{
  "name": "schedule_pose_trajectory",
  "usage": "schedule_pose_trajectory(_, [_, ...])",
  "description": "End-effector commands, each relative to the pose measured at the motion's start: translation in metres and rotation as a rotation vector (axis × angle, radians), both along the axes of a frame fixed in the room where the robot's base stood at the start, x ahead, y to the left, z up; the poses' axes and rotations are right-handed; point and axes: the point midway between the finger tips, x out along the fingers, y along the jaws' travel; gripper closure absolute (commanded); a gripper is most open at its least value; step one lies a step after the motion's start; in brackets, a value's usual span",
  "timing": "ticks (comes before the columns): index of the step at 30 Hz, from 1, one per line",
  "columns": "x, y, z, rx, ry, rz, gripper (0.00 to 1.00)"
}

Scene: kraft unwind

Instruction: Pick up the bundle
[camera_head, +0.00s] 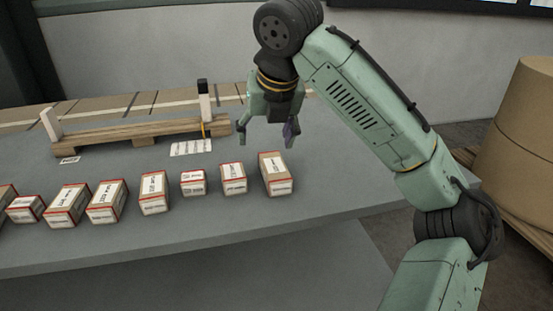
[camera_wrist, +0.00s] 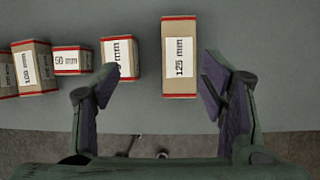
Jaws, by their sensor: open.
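Several brown cartons with red edges and white labels lie in a row on the grey table (camera_head: 330,170); I cannot tell which thing is the bundle. The rightmost carton (camera_head: 276,173) is tall and narrow. In the wrist view a carton labelled 125 mm (camera_wrist: 180,60) lies ahead of the space between the fingers, nearer the right finger. A smaller carton (camera_wrist: 120,58) is left of it, near the left finger. My gripper (camera_head: 267,136) is open and empty above the table, behind the right end of the row. Its spread fingers also show in the wrist view (camera_wrist: 157,95).
A wooden rack (camera_head: 140,135) with a white upright and a dark-topped post stands behind the cartons. A white label sheet (camera_head: 191,147) lies before it. Flat brown boards (camera_head: 150,102) line the back. A large brown roll (camera_head: 525,125) stands on a pallet at right. The table's right side is clear.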

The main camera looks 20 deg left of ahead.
Motion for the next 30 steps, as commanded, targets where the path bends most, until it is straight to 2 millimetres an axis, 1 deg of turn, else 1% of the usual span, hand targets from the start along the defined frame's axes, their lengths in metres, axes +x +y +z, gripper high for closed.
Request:
schedule_pose_trajectory(1, [0.001,-0.013,0.000,-0.046,0.008,0.010,0.35])
schedule_pose_trajectory(4, [0.003,-0.022,-0.008,-0.089,0.017,0.028,0.35])
schedule_pose_trajectory(9, [0.011,-0.017,-0.034,-0.090,0.019,0.030,0.35])
schedule_pose_trajectory(12, [0.015,-0.014,-0.046,-0.089,0.018,0.029,0.35])
schedule_pose_trajectory(17, [0.018,-0.013,-0.056,-0.089,0.017,0.029,0.35])
schedule_pose_trajectory(23, [0.024,-0.013,-0.084,-0.088,0.018,0.029,0.35])
schedule_pose_trajectory(24, [0.026,-0.011,-0.089,-0.088,0.018,0.029,0.35])
schedule_pose_trajectory(27, [0.029,-0.008,-0.098,-0.087,0.016,0.029,0.35])
schedule_pose_trajectory(30, [0.031,-0.007,-0.102,-0.087,0.016,0.029,0.35])
